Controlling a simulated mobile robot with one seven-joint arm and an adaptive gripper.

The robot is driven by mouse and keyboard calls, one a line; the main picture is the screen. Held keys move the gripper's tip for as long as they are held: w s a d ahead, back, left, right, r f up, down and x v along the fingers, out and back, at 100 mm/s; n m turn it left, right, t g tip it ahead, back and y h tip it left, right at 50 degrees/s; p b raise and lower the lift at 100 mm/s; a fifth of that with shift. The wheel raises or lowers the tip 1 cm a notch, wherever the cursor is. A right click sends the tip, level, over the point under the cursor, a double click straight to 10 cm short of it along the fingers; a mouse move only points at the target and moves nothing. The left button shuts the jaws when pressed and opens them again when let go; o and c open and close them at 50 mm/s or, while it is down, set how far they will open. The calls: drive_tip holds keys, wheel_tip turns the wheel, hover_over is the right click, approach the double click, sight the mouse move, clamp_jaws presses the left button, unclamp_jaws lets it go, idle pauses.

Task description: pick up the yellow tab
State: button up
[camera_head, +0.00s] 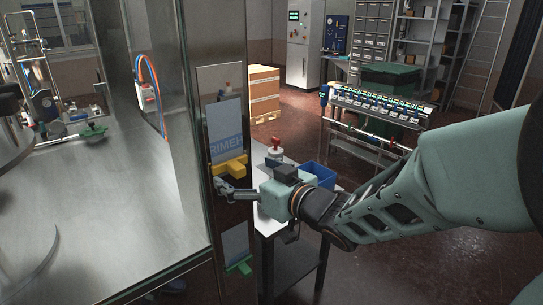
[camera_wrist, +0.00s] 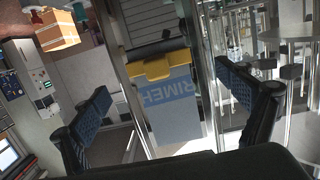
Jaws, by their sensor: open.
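My gripper (camera_head: 221,188) is open and empty, slightly below the tab in the head view. In the wrist view my gripper (camera_wrist: 162,82) has its two dark padded fingers spread either side of the tab, apart from it.
A green tab (camera_head: 240,266) is lower on the same panel. A small table (camera_head: 268,226) under my wrist holds a blue bin (camera_head: 318,174) and a red-topped object (camera_head: 276,147). The metal cabinet (camera_head: 110,190) fills the left. A cardboard-coloured crate (camera_head: 263,92) stands behind.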

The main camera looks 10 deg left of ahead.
sight(235, 164)
drive_tip(key=b+x, duration=0.1)
drive_tip(key=x, duration=0.4)
drive_tip(key=shift+d, duration=0.1)
drive_tip(key=shift+c, duration=0.7)
drive_tip(key=c, duration=1)
